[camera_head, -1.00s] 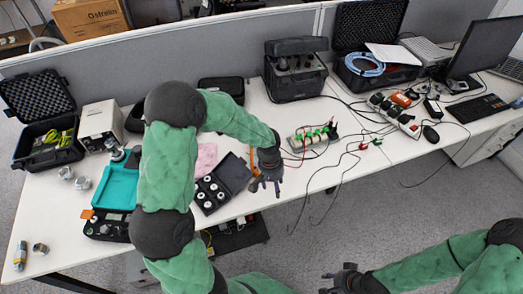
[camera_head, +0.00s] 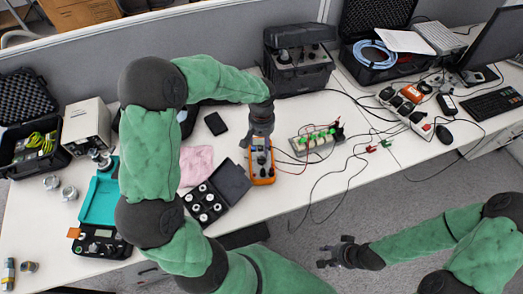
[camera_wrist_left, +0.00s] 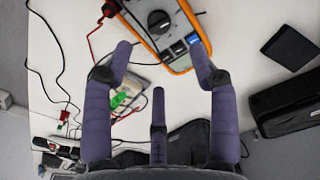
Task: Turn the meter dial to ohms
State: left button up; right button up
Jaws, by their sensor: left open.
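The meter (camera_head: 262,164) is an orange-edged multimeter lying on the white table in the head view. In the left wrist view the meter (camera_wrist_left: 176,50) shows at the top, with its dark round dial (camera_wrist_left: 158,21) near the upper middle. My left gripper (camera_head: 258,137) is over the far end of the meter. In the left wrist view the left gripper (camera_wrist_left: 160,48) is open, its fingers spread on either side of the meter's near end, with nothing held. My right gripper (camera_head: 334,252) is in front of the table over the floor, its fingers apart and empty.
A black box (camera_head: 298,72) stands behind. A dark flat object (camera_head: 215,123) lies nearby.

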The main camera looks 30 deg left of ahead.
aim_at(262, 158)
pick_arm(q)
notch_tip(262, 158, down, 10)
jog(key=b, duration=0.3)
jog(key=shift+s+f, duration=0.1)
jog(key=shift+f, duration=0.05)
jog(key=c, duration=1.2)
